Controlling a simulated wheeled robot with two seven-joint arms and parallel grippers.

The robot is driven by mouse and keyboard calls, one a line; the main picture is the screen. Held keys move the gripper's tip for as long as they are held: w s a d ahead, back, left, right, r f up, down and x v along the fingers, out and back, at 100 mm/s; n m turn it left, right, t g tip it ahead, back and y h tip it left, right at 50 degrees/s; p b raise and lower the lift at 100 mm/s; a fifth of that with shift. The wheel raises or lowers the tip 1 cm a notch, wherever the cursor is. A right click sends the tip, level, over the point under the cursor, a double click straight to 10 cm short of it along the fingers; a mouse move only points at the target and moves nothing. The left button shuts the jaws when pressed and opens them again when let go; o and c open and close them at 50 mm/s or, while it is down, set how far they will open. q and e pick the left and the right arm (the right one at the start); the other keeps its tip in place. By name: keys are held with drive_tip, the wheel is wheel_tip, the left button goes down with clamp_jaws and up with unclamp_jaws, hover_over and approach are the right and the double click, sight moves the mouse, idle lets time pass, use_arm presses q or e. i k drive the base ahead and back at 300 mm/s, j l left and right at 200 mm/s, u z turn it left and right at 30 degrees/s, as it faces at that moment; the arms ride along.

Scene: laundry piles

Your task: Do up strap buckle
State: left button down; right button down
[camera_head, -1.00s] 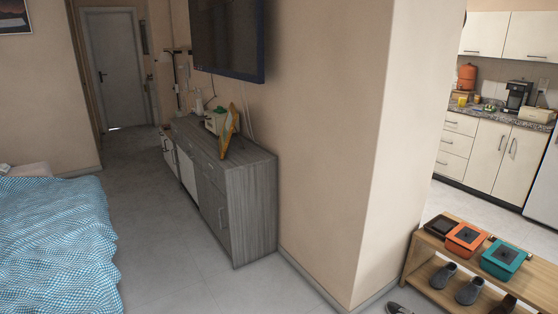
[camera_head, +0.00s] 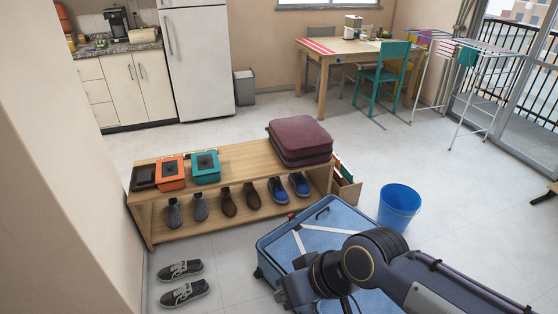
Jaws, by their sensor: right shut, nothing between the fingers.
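A blue suitcase (camera_head: 273,242) lies open on the floor at the bottom centre, with pale straps (camera_head: 302,240) crossing its lining. A buckle on the straps is too small to make out. My right arm reaches in from the lower right and covers much of the suitcase. My right gripper (camera_head: 285,299) is over its lower left part, shut and empty, and its fingertips are hard to see. My left gripper is not in view.
A wooden shoe bench (camera_head: 236,163) stands behind the suitcase, with boxes, a maroon case (camera_head: 300,139) and several shoes. A blue bucket (camera_head: 398,207) is to the right. Grey sneakers (camera_head: 183,294) lie at left, near the wall. Floor beyond the bucket is clear.

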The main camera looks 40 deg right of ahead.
sight(291, 217)
drive_tip(key=i+z, duration=0.2)
drive_tip(key=z, duration=0.25)
drive_tip(key=i+z, duration=0.2)
drive_tip(key=z, duration=0.25)
drive_tip(key=i+j+z, duration=0.15)
drive_tip(key=z, duration=0.3)
drive_tip(key=i+j+z, duration=0.15)
drive_tip(key=z, duration=0.3)
drive_tip(key=i+j+z, duration=0.15)
drive_tip(key=j+z, duration=0.25)
drive_tip(key=i+j+z, duration=0.1)
drive_tip(key=z, duration=0.35)
drive_tip(key=i+j+z, duration=0.1)
drive_tip(key=j+z, duration=0.15)
drive_tip(key=j, duration=0.15)
drive_tip(key=i+j+z, duration=0.1)
drive_tip(key=j+z, duration=0.15)
drive_tip(key=j, duration=0.15)
drive_tip(key=j+z, duration=0.25)
drive_tip(key=j, duration=0.15)
drive_tip(key=i, duration=0.05)
